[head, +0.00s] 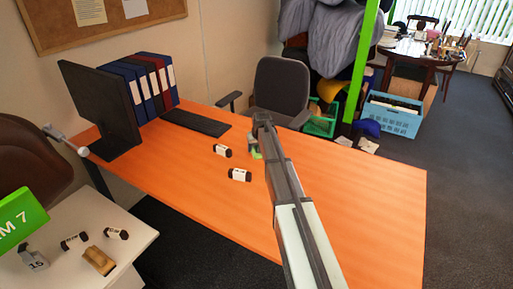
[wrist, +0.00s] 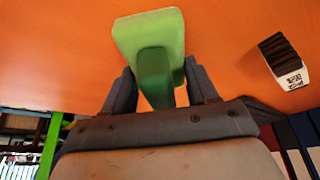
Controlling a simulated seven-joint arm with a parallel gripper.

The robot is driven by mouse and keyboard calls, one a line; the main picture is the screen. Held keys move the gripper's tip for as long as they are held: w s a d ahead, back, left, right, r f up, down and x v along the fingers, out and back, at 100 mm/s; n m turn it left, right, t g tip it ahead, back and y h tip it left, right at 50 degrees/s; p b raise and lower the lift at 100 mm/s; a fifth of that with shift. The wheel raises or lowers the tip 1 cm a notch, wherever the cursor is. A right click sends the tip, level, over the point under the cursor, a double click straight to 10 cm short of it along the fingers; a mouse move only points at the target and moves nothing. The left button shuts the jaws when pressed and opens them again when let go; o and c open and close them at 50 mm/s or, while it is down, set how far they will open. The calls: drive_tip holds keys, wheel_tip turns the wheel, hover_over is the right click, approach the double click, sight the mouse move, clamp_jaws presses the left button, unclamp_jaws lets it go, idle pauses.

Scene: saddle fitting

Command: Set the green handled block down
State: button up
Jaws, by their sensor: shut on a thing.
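The green handled block (wrist: 150,35) is in the wrist view, a lighter green slab with a darker green handle. My gripper (wrist: 158,78) is shut on the handle, with one dark finger on each side. The slab lies beyond the fingertips, over the orange desk top (head: 355,210). In the head view a small part of the green block (head: 256,154) shows just left of my arm, over the desk's far half. My arm hides the rest of it. I cannot tell whether the block touches the desk.
A monitor (head: 100,105), keyboard (head: 195,122) and binders (head: 150,85) occupy the desk's far left. The desk right of my arm is clear.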

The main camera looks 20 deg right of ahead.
drive_tip(key=shift+f, duration=0.15)
drive_tip(key=o, duration=1.1)
drive_tip(key=v, duration=1.2)
